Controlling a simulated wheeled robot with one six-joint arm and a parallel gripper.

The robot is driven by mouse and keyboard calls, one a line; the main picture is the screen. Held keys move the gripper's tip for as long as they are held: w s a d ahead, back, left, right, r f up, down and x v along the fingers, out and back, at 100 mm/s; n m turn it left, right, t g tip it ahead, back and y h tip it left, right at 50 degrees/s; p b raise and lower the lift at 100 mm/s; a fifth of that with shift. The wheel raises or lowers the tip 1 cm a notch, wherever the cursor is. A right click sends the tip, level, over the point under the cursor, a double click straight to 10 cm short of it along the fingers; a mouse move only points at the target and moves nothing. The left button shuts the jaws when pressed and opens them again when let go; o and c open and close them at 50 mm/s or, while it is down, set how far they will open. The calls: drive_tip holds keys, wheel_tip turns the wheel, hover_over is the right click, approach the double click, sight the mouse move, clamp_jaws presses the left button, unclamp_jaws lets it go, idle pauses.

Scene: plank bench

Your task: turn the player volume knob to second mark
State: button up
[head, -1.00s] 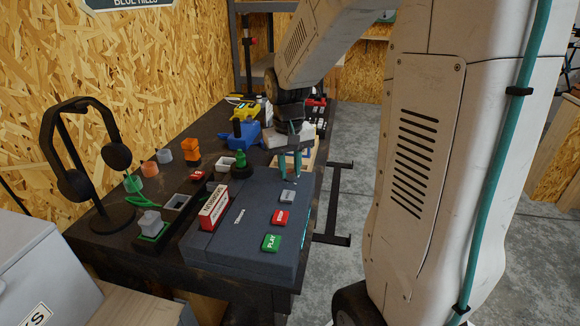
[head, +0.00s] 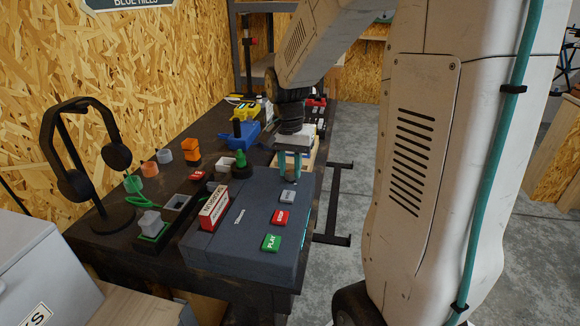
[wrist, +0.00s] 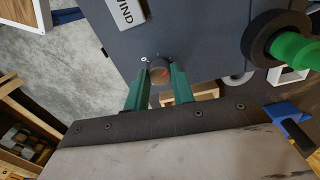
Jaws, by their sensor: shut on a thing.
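The player (head: 230,240) is a dark blue-grey box on the near part of the bench, with PLAY, STOP and a grey WIND button on top. The volume knob (wrist: 160,71) is a small dark round knob with an orange-red pointer line, near the player's edge in the wrist view. My gripper (wrist: 161,73) has its teal fingers on both sides of the knob and is shut on it. In the head view my gripper (head: 290,178) hides the knob. A pale mark shows beside the knob in the wrist view; which mark it is, I cannot tell.
The grey WIND button (head: 288,196) is close in front of my gripper. A green knob on a dark round base (head: 241,163) stands left of it. A red-and-white block (head: 213,208) sits at the player's left side. A headphone stand (head: 85,165) is farther left.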

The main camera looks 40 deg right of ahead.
sight(289, 170)
drive_tip(key=shift+w+r, duration=0.1)
idle(0.4)
drive_tip(key=o, duration=1)
wheel_tip(289, 170, up, 8)
drive_tip(key=shift+f, duration=0.1)
